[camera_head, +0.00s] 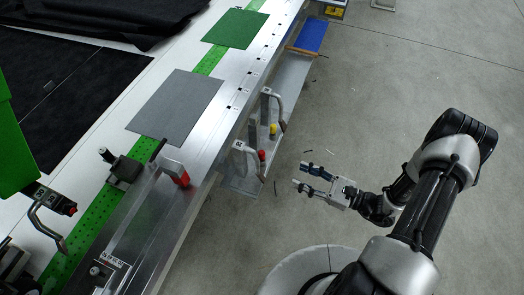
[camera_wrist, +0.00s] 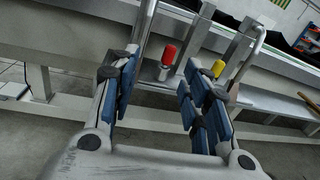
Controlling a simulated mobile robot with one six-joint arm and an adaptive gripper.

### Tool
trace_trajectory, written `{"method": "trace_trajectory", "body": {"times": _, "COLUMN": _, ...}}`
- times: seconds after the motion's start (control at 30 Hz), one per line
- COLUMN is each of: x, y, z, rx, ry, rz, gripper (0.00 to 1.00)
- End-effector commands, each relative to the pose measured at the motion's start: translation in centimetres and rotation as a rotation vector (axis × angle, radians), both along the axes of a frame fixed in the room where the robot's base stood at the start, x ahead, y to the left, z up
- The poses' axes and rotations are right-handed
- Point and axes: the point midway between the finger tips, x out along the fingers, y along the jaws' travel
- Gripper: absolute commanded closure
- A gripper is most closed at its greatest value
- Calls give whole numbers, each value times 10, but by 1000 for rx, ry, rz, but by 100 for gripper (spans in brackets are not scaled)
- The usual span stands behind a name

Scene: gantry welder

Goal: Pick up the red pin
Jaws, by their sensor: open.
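A small red pin (camera_head: 262,156) stands upright on the metal side ledge, next to a bent metal clamp arm. In the wrist view the red pin (camera_wrist: 168,54) shows a red upper part and a short metallic lower part, and it appears in the gap between my fingers, beyond their tips. My gripper (camera_head: 302,176) is open and empty, to the right of the ledge and apart from the pin. In the wrist view my gripper (camera_wrist: 157,80) has both blue-padded fingers spread.
A yellow pin (camera_head: 273,130) stands just behind the red one, near a second clamp arm (camera_head: 280,108). A red-capped block (camera_head: 182,178) sits on the long table. A blue panel (camera_head: 312,37) lies farther back. The grey floor (camera_head: 400,80) at right is mostly clear.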

Motion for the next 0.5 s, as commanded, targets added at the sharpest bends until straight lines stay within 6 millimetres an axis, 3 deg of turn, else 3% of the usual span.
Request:
{"method": "trace_trajectory", "body": {"times": 0.1, "x": -3, "y": -5, "z": -20, "rx": 50, "ry": 40, "rz": -91, "gripper": 57}}
{"method": "trace_trajectory", "body": {"times": 0.27, "x": -1, "y": -2, "z": -32, "rx": 73, "ry": 58, "rz": -136, "gripper": 57}}
{"method": "trace_trajectory", "body": {"times": 0.5, "x": 25, "y": 37, "z": -33, "rx": 72, "ry": 57, "rz": -131, "gripper": 57}}
